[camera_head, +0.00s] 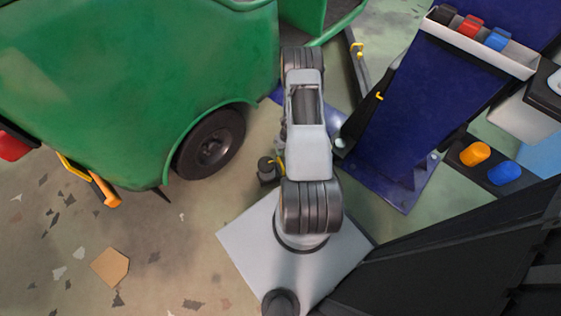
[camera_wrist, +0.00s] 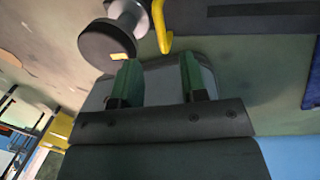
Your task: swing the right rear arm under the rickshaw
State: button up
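The green rickshaw (camera_head: 130,80) stands at the left in the head view, with a black wheel (camera_head: 211,144) beside my arm. A lift arm's round dark pad (camera_head: 267,171) stands on the floor side just right of this wheel, clear of the body. The pad also shows large in the wrist view (camera_wrist: 107,45). A yellow handle (camera_wrist: 161,28) rises beside it, by a black lift arm bar (camera_wrist: 255,16). My gripper (camera_wrist: 160,80) is open, its two green-tipped fingers apart and empty. The handle is just ahead of the fingers.
A blue lift post (camera_head: 420,110) stands close at the right, with a tool tray (camera_head: 480,45) on top. Another black bar with a yellow handle (camera_head: 357,50) lies behind. An orange part (camera_head: 103,190) and a cardboard piece (camera_head: 110,267) are at the lower left.

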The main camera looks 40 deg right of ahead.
jog(key=f+b, duration=0.1)
jog(key=f, duration=0.1)
jog(key=a+f+b, duration=0.1)
jog(key=f, duration=0.2)
jog(key=f+b, duration=0.1)
jog(key=f, duration=0.2)
jog(key=shift+w+a, duration=0.25)
jog(key=shift+c, duration=0.5)
grip_shut()
